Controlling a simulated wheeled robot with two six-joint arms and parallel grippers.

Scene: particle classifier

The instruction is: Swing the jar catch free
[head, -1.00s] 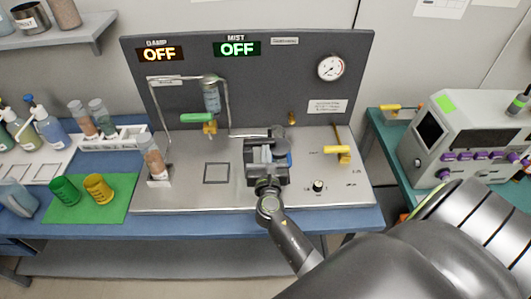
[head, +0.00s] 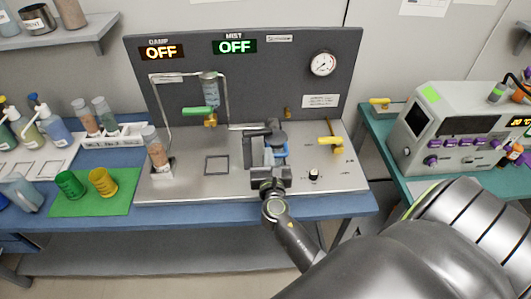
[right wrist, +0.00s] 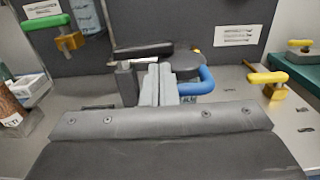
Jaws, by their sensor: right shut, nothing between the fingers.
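A dark round cap (right wrist: 186,66) with a blue curved lever (right wrist: 196,84) at its right front stands behind my fingers in the right wrist view. The lever looks like the jar catch. The blue part also shows in the head view (head: 282,151), just right of my fingers. My right gripper (right wrist: 159,82) is shut and empty, its grey fingers pressed together just left of the lever. Whether they touch it I cannot tell. The jar body is mostly hidden behind my gripper. My left gripper is not in view.
A green-handled valve (head: 198,111) is to the left on the rig, and a yellow-handled valve (head: 331,142) to the right. A tube of brown grains (head: 157,152) stands at the left. The plate around the square outline (head: 217,168) is clear.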

